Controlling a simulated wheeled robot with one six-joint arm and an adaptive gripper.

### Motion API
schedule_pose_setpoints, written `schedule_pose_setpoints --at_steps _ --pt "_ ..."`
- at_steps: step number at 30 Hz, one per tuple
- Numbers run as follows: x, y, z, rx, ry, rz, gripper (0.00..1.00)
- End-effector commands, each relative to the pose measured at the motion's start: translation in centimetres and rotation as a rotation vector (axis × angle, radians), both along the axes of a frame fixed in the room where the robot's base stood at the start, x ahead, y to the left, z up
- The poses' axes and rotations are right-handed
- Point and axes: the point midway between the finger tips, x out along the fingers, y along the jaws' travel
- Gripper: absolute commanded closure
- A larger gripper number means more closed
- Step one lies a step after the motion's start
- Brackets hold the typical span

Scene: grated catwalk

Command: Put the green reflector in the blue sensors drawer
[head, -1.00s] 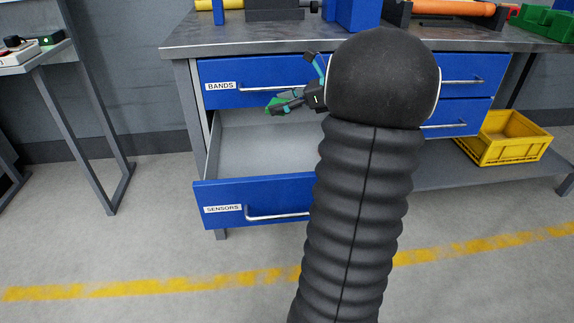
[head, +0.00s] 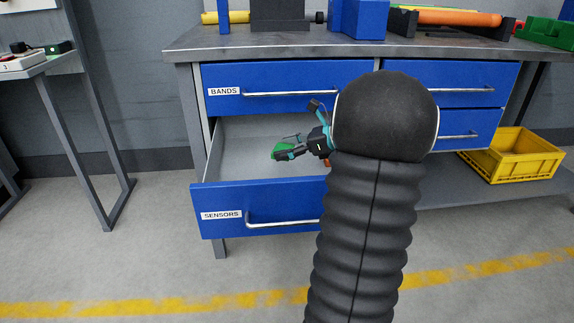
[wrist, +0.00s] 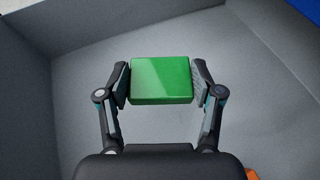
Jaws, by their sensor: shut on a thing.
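The green reflector (wrist: 161,79) is a flat green block, held between the two fingers of my gripper (wrist: 162,84) in the wrist view. In the head view the reflector (head: 282,151) and my gripper (head: 293,150) show over the open sensors drawer (head: 262,208). The drawer is blue in front, grey inside, and pulled out below the bands drawer. Its grey floor and walls surround the reflector in the wrist view. I cannot tell whether the reflector touches the floor. My arm hides the drawer's right part.
The shut bands drawer (head: 290,86) is just above the open one. An orange thing shows at the lower right of the wrist view (wrist: 251,173), partly cut off. A yellow crate (head: 522,158) stands on the lower shelf at right.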

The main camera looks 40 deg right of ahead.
Motion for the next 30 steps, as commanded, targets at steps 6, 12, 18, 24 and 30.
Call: schedule_pose_setpoints --at_steps 6,12,18,24,30 --pt "0.0 0.0 -3.4 0.003 0.002 0.0 0.64" --pt "0.0 0.0 -4.5 0.001 0.001 0.0 0.64" --pt "0.0 0.0 -4.5 0.001 0.001 0.0 0.64" --pt "0.0 0.0 -5.0 0.001 0.001 0.0 0.64" --pt "0.0 0.0 -5.5 0.0 0.0 0.0 0.64"
